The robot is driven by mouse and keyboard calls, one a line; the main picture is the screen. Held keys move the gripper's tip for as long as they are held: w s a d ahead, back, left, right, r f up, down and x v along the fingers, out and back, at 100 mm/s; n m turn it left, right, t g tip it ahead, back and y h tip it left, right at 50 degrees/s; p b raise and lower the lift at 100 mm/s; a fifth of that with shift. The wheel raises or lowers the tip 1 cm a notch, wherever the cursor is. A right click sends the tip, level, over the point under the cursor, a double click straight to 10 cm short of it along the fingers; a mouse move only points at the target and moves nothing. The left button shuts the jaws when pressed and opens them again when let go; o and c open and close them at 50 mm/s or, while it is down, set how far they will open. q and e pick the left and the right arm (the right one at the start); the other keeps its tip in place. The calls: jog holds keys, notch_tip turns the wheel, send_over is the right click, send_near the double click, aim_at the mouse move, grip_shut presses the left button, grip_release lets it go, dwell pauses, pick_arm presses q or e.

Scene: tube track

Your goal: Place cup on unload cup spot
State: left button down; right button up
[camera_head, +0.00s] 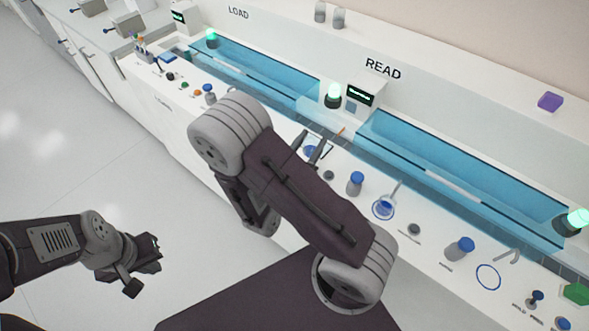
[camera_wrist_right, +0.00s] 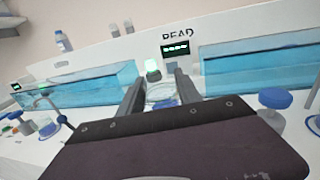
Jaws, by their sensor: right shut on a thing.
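A small clear cup with blue in it (camera_wrist_right: 161,97) is between the fingers of my right gripper in the right wrist view. My right gripper (camera_head: 309,147) is shut on it, over the white counter below the READ screen; part of the cup shows in the head view (camera_head: 312,153). An empty blue ring (camera_head: 488,277) is marked on the counter at the right, beside a grey spout. Another blue ring (camera_head: 384,209) with blue inside it lies under a second spout. I cannot read which is the unload spot. My left gripper (camera_head: 146,266) is low at the left, away from the counter; its opening is unclear.
Blue-capped bottles (camera_head: 355,184) and (camera_head: 459,249) stand along the counter near the rings. Long blue water troughs (camera_head: 465,185) run behind. A green lamp (camera_head: 333,96) and the READ screen (camera_head: 361,94) stand between the troughs. A purple block (camera_head: 550,102) sits on the back ledge.

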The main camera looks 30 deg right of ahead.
jog(key=w+a+f, duration=0.2)
jog(key=a, duration=0.1)
jog(key=shift+w+a+f, duration=0.25)
jog(key=shift+w, duration=0.15)
jog(key=shift+f+b, duration=0.5)
jog(key=shift+f, duration=1.3)
jog(key=shift+f, duration=0.2)
jog(key=o, duration=1.3)
jog(key=shift+o, duration=0.2)
